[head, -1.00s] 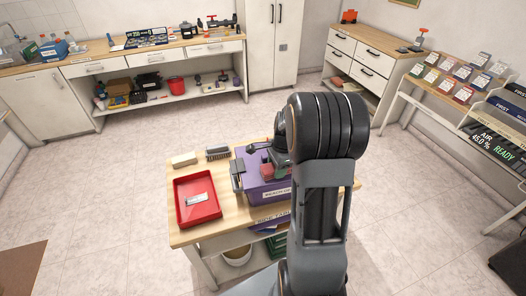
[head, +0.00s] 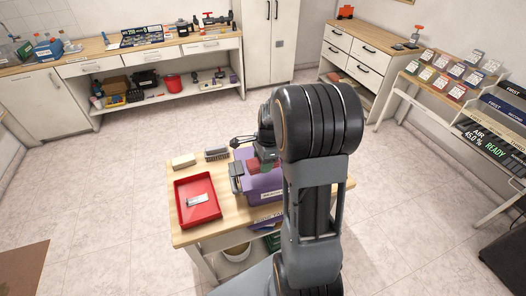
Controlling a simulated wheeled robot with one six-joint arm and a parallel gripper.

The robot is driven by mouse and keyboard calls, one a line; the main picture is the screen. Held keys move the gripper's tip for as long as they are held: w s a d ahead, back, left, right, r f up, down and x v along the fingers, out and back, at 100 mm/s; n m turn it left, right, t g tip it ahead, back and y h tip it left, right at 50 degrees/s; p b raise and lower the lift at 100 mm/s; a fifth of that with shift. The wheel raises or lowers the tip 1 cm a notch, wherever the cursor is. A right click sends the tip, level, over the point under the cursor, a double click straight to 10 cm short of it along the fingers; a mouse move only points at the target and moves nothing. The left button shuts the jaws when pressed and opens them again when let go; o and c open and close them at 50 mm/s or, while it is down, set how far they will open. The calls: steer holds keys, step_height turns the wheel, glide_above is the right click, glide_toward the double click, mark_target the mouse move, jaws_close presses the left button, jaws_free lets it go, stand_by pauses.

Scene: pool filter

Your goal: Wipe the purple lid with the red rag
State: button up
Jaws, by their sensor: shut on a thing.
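The purple lid (head: 264,184) tops a purple box with a white label on the wooden table, and my arm hides its right side. My gripper (head: 256,157) is over the lid's left back part, shut on the red rag (head: 254,164). Only a small piece of the rag shows. The rag is at the lid, but I cannot tell whether it touches the surface.
The wooden table (head: 236,216) also holds a red tray (head: 183,213) with a pale metal piece in it, a cream block (head: 184,161) and a dark brush (head: 216,154). A grey-black item (head: 236,178) stands beside the box. The floor around is clear.

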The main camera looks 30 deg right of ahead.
steer(key=shift+r+p, duration=0.8)
steer(key=shift+r, duration=0.5)
